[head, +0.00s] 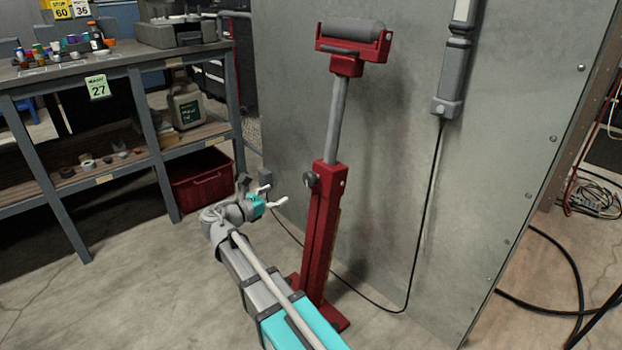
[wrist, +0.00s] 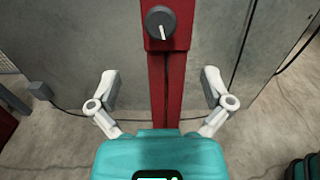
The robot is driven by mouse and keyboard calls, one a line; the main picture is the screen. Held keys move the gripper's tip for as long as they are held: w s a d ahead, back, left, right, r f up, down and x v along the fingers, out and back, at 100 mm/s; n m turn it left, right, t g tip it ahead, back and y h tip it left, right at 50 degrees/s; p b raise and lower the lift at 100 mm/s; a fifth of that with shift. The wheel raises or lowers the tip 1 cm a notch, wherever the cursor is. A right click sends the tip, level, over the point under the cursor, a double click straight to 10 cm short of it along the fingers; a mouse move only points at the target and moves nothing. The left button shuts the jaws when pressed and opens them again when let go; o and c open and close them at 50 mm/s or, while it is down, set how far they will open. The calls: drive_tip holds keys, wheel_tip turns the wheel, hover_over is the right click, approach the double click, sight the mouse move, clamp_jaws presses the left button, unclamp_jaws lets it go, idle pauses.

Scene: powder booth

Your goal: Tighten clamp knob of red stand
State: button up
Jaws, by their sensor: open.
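The red stand (head: 322,235) stands upright on the floor in front of a grey panel, with a grey post and a roller (head: 350,30) on top. Its clamp knob (head: 310,179) is dark and round, on the left side of the red column's upper end. In the wrist view the knob (wrist: 160,22) shows at top centre, with a white line pointing down, and the red column (wrist: 165,90) runs below it. My gripper (head: 265,196) is open and empty, left of the column and a little lower than the knob. In the wrist view its fingers (wrist: 161,88) are spread either side of the column, below the knob.
The grey panel (head: 400,200) is close behind the stand. A black cable (head: 427,210) hangs down it and runs along the floor.

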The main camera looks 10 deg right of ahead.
sight(307, 180)
drive_tip(key=x, duration=1.3)
drive_tip(key=shift+f, duration=0.1)
drive_tip(key=c, duration=1.1)
drive_tip(key=shift+c, duration=0.2)
